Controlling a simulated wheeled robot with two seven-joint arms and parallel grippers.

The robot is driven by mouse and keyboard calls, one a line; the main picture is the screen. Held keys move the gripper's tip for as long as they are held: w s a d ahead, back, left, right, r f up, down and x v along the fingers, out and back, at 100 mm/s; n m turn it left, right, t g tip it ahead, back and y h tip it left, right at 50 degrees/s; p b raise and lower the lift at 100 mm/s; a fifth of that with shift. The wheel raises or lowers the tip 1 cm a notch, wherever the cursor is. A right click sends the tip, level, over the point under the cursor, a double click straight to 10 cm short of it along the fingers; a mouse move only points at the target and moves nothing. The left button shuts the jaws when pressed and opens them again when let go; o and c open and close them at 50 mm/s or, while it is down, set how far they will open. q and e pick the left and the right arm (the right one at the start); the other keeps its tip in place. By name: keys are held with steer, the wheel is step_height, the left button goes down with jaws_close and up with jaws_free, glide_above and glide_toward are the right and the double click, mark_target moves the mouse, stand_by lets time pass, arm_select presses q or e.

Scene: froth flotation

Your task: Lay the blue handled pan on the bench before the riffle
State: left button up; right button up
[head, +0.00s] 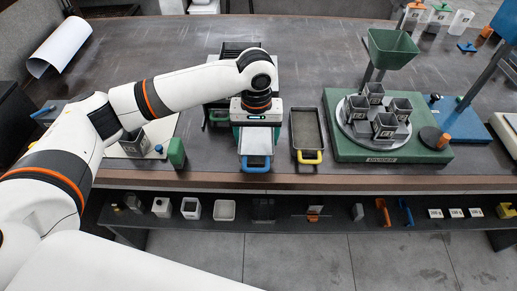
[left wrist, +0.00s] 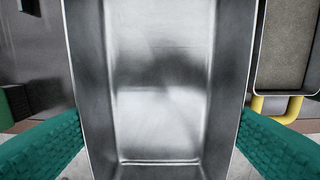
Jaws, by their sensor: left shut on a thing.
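The blue handled pan (head: 257,146) is a bare metal tray with a blue handle (head: 257,167) toward the bench's front edge. It looks empty in the left wrist view (left wrist: 160,85). My left gripper (head: 257,137) is shut on the pan, its teal fingers on either side of it. I cannot tell whether the pan touches the bench. A dark slotted box (head: 240,48), apparently the riffle, stands behind, partly hidden by my left arm and gripper. My right gripper is not in view.
A yellow handled pan (head: 307,157) holding grey-brown material lies close on the right. Beyond it stands a green rotary divider base (head: 350,148) with cups and a funnel (head: 391,48). A dark green block (head: 176,152) stands left. A shelf with small items runs below the bench.

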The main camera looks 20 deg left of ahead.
mark_target(259, 144)
arm_select(q)
steer(key=shift+d+f, duration=0.1)
steer(key=shift+f, duration=0.45)
steer(key=shift+d+f, duration=0.25)
steer(key=shift+f, duration=0.4)
steer(key=shift+a+f, duration=0.1)
steer(key=shift+f, duration=1.45)
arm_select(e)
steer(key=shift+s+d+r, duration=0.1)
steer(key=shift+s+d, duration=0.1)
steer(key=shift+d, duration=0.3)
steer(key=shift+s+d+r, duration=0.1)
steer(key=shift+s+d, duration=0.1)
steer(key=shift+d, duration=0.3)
arm_select(q)
steer(key=shift+f+p, duration=0.1)
steer(key=shift+p, duration=0.25)
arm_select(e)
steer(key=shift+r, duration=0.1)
